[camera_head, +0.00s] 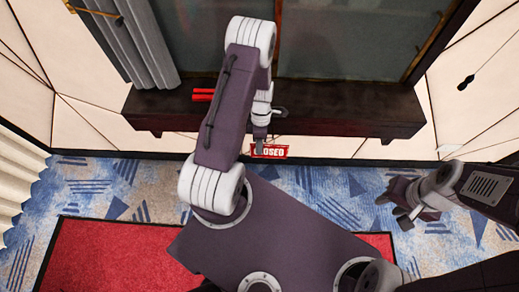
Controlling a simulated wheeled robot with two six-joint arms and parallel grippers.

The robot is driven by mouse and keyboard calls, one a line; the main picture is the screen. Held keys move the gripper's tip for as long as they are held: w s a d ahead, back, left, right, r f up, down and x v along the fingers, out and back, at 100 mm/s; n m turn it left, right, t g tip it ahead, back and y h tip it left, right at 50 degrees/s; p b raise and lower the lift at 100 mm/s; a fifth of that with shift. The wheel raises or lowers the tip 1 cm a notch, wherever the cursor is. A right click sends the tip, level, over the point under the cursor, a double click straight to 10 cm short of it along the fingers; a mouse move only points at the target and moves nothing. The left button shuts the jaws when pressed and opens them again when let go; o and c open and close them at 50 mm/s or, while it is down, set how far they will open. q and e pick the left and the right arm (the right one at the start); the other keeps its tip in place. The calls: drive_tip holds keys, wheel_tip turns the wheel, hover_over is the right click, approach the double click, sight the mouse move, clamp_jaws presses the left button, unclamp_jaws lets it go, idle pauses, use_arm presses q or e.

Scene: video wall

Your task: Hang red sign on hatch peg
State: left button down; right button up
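The red sign (271,152) with white "CLOSED" lettering shows just below the front edge of the dark hatch ledge (330,112). My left gripper (260,146) points down over the ledge's front. Its narrow fingertips meet the sign's top left part and appear shut on it. My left arm hides part of the ledge and the wall behind. I cannot make out the hatch peg clearly. My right gripper (391,210) is low at the right, over the carpet, well apart from the sign. It looks open and empty.
A red object (203,95) lies on the ledge left of my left arm. A grey curtain (140,40) hangs at the upper left, beside dark hatch panes (340,35). Blue patterned carpet (95,185) and a red mat (90,255) cover the floor.

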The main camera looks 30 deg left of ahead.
use_arm(q)
drive_tip(key=shift+w+d+f+t+p, duration=0.15)
drive_tip(key=shift+d+t+p, duration=0.1)
drive_tip(key=shift+d+t, duration=0.1)
drive_tip(key=shift+w+d+f+t+p, duration=0.1)
drive_tip(key=shift+w+d+t+p, duration=0.1)
drive_tip(key=shift+d+t, duration=0.1)
drive_tip(key=shift+s+d, duration=0.1)
drive_tip(key=shift+s, duration=0.55)
use_arm(e)
drive_tip(key=shift+w+a+r, duration=0.45)
drive_tip(key=shift+w+a, duration=0.1)
drive_tip(key=shift+w, duration=0.15)
use_arm(q)
drive_tip(key=shift+w, duration=0.1)
use_arm(e)
drive_tip(key=shift+w, duration=0.15)
